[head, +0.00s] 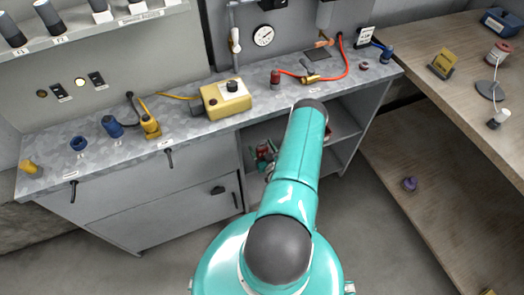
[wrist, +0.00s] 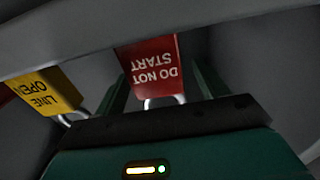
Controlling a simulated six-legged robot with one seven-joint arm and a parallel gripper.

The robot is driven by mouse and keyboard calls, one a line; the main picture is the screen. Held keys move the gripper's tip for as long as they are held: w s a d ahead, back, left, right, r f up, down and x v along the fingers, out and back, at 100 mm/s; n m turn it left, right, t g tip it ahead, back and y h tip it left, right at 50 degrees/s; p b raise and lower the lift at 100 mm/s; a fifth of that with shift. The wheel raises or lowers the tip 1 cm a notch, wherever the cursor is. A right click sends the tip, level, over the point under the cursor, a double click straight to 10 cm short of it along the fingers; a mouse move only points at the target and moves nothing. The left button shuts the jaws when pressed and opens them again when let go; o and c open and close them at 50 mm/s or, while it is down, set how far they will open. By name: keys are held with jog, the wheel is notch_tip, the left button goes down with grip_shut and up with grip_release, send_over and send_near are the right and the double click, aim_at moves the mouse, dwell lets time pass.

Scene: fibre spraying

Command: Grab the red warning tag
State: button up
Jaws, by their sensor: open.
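The red warning tag (wrist: 153,68) reads "DO NOT START", upside down in the wrist view. A pale metal loop (wrist: 165,102) shows at its lower edge. My gripper (wrist: 158,88) is open, with a teal finger on each side of the red tag. The tag appears between the fingers, but I cannot tell how deep it sits or whether they touch it. A yellow "LINE OPEN" tag (wrist: 47,92) hangs to the left, outside the left finger. In the head view my arm hides my gripper, and I cannot make out the red tag.
A grey bar or edge (wrist: 90,45) crosses the top of the wrist view, close to the tags. In the head view, a grey bench (head: 185,140) with an open shelf bay (head: 342,125) stands ahead. A wooden table (head: 440,100) stands at the right.

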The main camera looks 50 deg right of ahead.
jog(key=shift+x, duration=0.85)
jog(key=c, duration=1.1)
